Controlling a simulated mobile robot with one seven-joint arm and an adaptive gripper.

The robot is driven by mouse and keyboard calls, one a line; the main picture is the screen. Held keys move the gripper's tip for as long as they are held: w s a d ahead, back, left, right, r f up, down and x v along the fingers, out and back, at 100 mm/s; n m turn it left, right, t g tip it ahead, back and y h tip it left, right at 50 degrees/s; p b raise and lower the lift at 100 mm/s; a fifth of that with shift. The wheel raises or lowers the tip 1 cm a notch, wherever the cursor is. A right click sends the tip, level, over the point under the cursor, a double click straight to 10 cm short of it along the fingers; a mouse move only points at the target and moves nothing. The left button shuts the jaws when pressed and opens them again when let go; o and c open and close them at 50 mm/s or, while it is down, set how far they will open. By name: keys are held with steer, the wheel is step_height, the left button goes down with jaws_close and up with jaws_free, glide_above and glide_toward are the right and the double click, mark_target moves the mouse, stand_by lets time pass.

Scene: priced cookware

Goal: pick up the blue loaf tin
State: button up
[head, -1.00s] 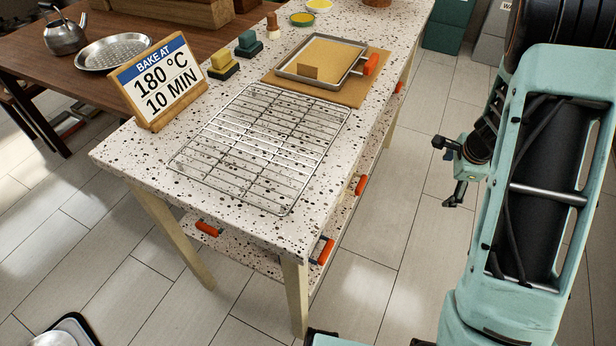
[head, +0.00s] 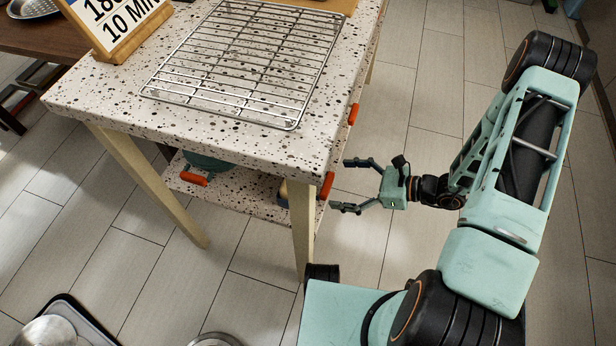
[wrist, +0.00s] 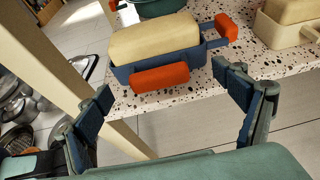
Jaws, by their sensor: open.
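The blue loaf tin (wrist: 122,75) sits on the lower shelf of the speckled table, with a pale loaf-shaped top (wrist: 155,38) and orange grips at both ends. Its near orange grip (wrist: 160,77) faces me in the wrist view. In the head view the tin is mostly hidden behind the table leg and top; an orange grip (head: 327,185) sticks out past the shelf edge. My gripper (head: 342,185) is open and empty just right of that grip. In the wrist view its fingers (wrist: 163,84) stand either side of the near grip, apart from it.
A cream tin (wrist: 285,30) stands to the right on the shelf (wrist: 235,65). A green pot (wrist: 155,6) is behind the blue tin. A table leg (wrist: 60,70) is close on the left. A wire rack (head: 250,60) lies on the tabletop. Floor right of the table is clear.

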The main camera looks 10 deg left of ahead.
mark_target(327, 183)
steer(key=x, duration=0.3)
steer(key=b+x, duration=0.1)
steer(key=x, duration=0.1)
steer(key=shift+s+a+f, duration=0.15)
steer(key=shift+a+f, duration=0.05)
steer(key=shift+a, duration=0.15)
steer(key=shift+c, duration=0.2)
steer(key=c, duration=1.2)
steer(key=shift+c, duration=0.6)
steer(key=shift+r, duration=0.15)
